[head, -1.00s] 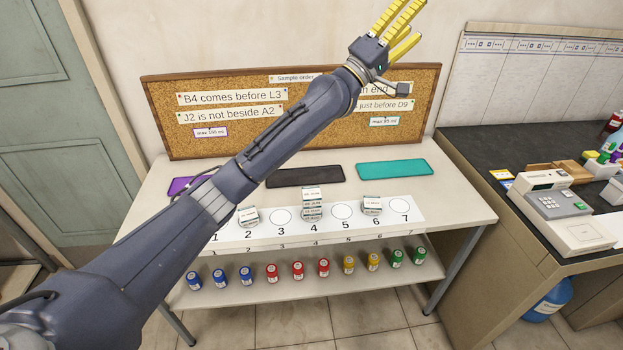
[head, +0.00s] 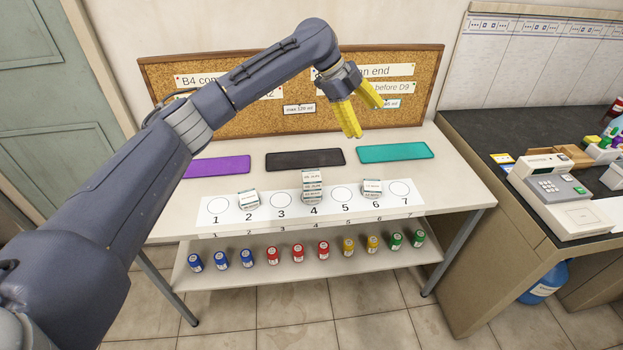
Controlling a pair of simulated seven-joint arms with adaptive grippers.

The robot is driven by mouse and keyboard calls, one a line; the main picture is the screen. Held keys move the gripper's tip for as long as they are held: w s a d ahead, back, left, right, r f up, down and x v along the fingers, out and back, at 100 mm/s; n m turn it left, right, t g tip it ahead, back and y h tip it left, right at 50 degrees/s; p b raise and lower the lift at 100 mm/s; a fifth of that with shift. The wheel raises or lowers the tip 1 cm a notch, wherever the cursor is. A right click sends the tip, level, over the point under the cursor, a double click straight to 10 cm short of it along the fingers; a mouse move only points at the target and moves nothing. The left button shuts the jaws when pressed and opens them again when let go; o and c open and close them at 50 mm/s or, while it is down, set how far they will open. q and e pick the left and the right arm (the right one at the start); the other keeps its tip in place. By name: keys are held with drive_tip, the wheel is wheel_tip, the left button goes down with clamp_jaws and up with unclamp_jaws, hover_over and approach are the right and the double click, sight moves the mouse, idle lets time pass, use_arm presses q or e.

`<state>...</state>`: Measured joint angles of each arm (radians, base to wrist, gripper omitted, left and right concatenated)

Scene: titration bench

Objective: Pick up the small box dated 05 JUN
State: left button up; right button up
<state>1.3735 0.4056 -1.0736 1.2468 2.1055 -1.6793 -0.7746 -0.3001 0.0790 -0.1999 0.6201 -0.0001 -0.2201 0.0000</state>
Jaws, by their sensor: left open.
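Small white boxes with dark print and teal edges sit on the numbered white strip (head: 266,212). One box (head: 248,199) is at position 2, several are stacked (head: 312,186) at position 4, and one box (head: 372,189) is at position 6. The print is too small to read, so I cannot tell which is dated 05 JUN. My left gripper (head: 366,120) has yellow fingers, spread open and empty, pointing down. It is above the back of the table, in front of the corkboard, apart from the boxes. My right gripper is out of view.
Purple (head: 217,167), black (head: 305,159) and teal (head: 395,152) mats lie behind the strip. A corkboard (head: 425,75) with paper notes stands at the table's back. Coloured jars (head: 298,254) line the lower shelf. A dark counter (head: 480,155) with a grey device (head: 555,186) is at right.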

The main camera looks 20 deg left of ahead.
use_arm(q)
drive_tip(key=a+f+m+g+y, duration=0.1)
drive_tip(key=a+f+m+y, duration=0.25)
drive_tip(key=a, duration=0.25)
drive_tip(key=m+y, duration=0.3)
drive_tip(key=m, duration=0.1)
hover_over(311, 174)
wheel_tip(311, 174, down, 2)
drive_tip(key=f, duration=1.2)
drive_tip(key=shift+w+d, duration=0.1)
drive_tip(key=shift+d, duration=0.1)
drive_tip(key=shift+a+f, duration=0.15)
drive_tip(key=shift+f, duration=2.55)
drive_tip(key=c, duration=1.3)
drive_tip(key=shift+r, duration=0.15)
